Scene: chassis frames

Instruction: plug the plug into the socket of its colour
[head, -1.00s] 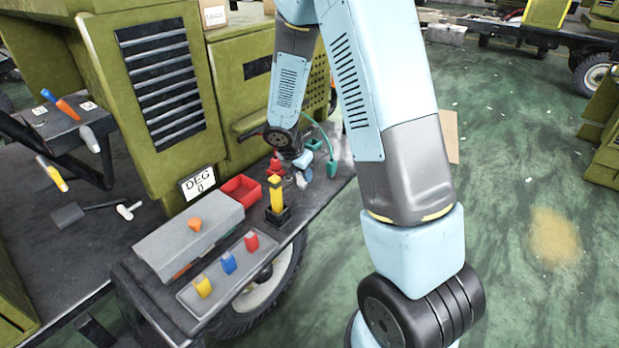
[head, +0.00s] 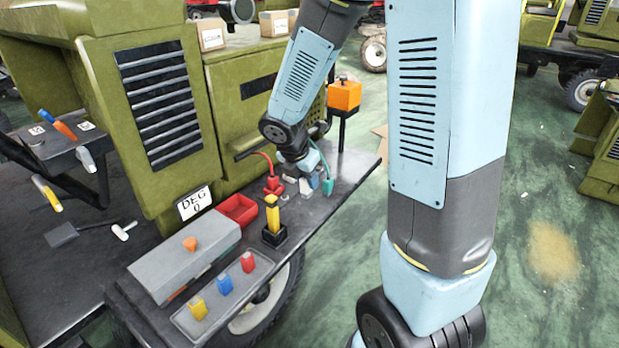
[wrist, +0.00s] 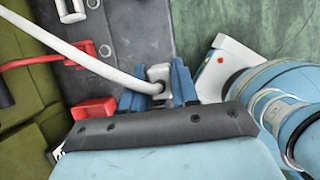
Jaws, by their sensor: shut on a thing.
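My gripper (wrist: 157,88) is shut on a pale grey-white plug (wrist: 158,74), held between its blue fingers. A white cable (wrist: 90,57) runs from the plug to the upper left. In the head view my gripper (head: 310,168) is low over the far part of the dark bench, with the plug hard to tell apart there. A pale fitting (wrist: 70,10) with two prongs or bars is at the top left of the wrist view; I cannot tell if it is the socket.
An orange box (head: 344,95) stands on a post behind. A yellow upright piece (head: 272,212), a red bin (head: 238,208) and a tray (head: 185,318) with coloured blocks are nearer on the bench.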

